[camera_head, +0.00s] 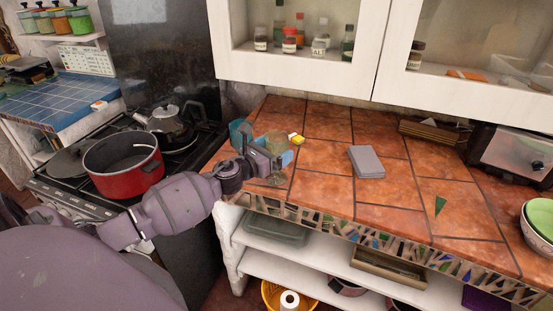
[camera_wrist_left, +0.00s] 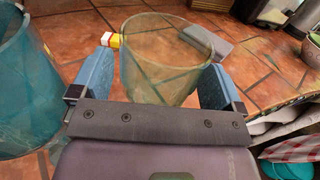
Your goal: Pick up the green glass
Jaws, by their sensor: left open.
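A clear, faintly olive-green glass (camera_head: 277,141) stands upright on the tiled counter, near its front left edge. My left gripper (camera_head: 276,154) is open, with its blue fingers on either side of this glass. In the left wrist view the glass (camera_wrist_left: 166,45) is between the two fingers of the left gripper (camera_wrist_left: 158,64), and its lower part is hidden behind the gripper's palm edge. I cannot tell whether the fingers touch it. A teal glass (camera_head: 239,127) stands to its left; it also shows in the left wrist view (camera_wrist_left: 25,85). My right gripper is not in view.
A small yellow-and-white box (camera_head: 297,139) lies just behind the glass. A grey box (camera_head: 366,161) lies to the right. A red pot (camera_head: 122,168) sits on the stove at left. Upper cabinets hang above the back. The middle of the counter is mostly clear.

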